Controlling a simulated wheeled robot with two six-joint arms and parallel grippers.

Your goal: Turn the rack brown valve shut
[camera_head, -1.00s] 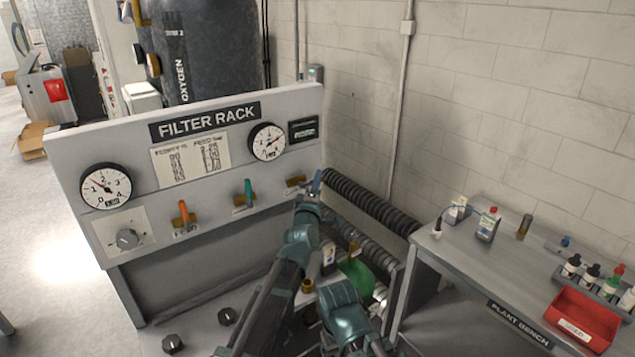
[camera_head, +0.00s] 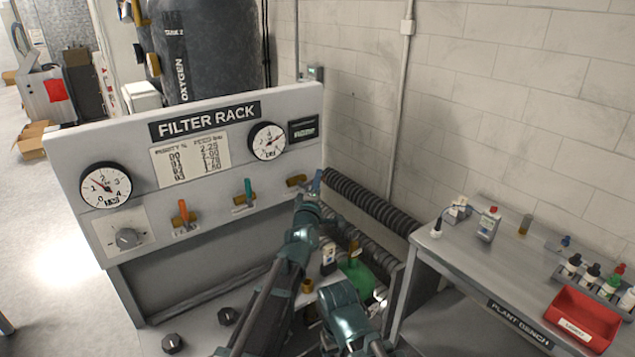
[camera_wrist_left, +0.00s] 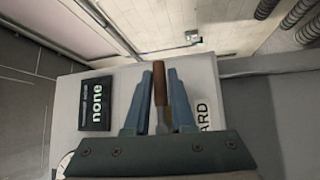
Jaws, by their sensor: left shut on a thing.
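The brown valve is the rightmost valve on the FILTER RACK panel (camera_head: 200,205). Its brass body (camera_head: 296,181) shows just left of my left gripper (camera_head: 316,181) in the head view. The gripper largely hides its handle there. In the left wrist view, the brown handle (camera_wrist_left: 159,82) stands between the two blue fingers of my left gripper (camera_wrist_left: 157,100), which is shut on it. The handle points up in that picture, roughly in line with the fingers. My right gripper's fingers cannot be made out in these views.
An orange-handled valve (camera_head: 183,212) and a teal-handled valve (camera_head: 248,190) sit to the left on the panel. Two gauges (camera_head: 106,186) and a knob (camera_head: 126,238) are also there. Ribbed black hoses (camera_head: 365,200) run behind my arm. A plant bench (camera_head: 450,258) stands at right.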

